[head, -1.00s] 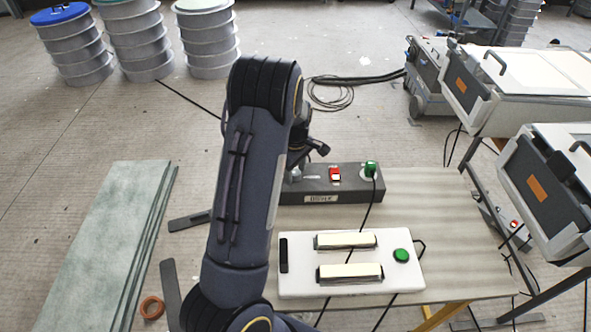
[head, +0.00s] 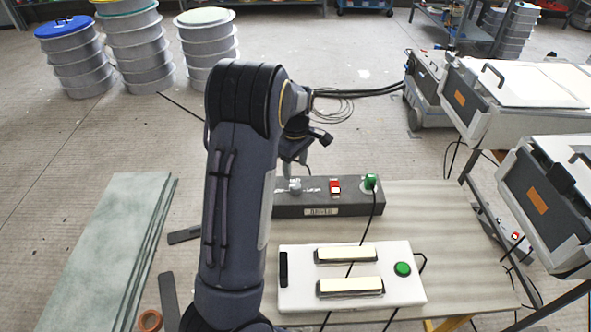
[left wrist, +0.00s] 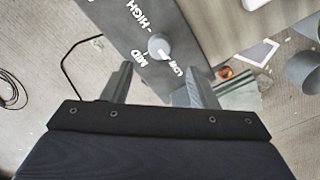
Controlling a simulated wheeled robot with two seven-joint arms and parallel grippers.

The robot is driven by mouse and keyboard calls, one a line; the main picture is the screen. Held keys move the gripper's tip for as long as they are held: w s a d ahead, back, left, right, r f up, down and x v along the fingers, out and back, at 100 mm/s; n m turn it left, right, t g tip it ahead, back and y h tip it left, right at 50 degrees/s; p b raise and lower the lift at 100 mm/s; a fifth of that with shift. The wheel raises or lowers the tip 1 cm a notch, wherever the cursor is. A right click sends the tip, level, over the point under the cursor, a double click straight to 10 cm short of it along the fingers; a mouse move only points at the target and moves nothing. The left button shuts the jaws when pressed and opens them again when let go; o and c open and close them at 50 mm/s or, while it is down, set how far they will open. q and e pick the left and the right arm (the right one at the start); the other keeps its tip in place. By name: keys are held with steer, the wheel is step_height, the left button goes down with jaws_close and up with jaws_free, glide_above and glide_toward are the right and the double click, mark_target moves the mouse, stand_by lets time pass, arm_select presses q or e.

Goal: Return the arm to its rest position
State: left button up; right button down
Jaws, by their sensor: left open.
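My left arm (head: 240,170) reaches in from the lower left in the head view, bent at the elbow. Its gripper (head: 295,163) hangs above the left end of a dark grey control box (head: 322,196), partly hidden behind the wrist. In the left wrist view the two fingers (left wrist: 157,72) are apart with nothing between them. Beyond them is a round grey knob (left wrist: 157,46) on the box, apart from the fingers, with LOW, MID and HIGH labels. Its pale mark faces towards LOW. My right gripper is not in view.
Cables cross the table. Grey-green slabs (head: 105,245) lie left; machines (head: 550,190) stand right.

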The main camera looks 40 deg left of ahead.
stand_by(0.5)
arm_select(q)
steer(key=s+d+r+m+t+h, duration=0.3)
steer(key=s+d+r+m, duration=0.5)
steer(key=s+d+r, duration=0.3)
steer(key=s+d+m+t, duration=0.2)
steer(key=s+d+m, duration=0.6)
steer(key=s, duration=0.5)
steer(key=shift+s+d+f+m+t+h, duration=0.15)
steer(key=shift+s+d+m+t+h, duration=0.2)
steer(key=shift+d, duration=0.2)
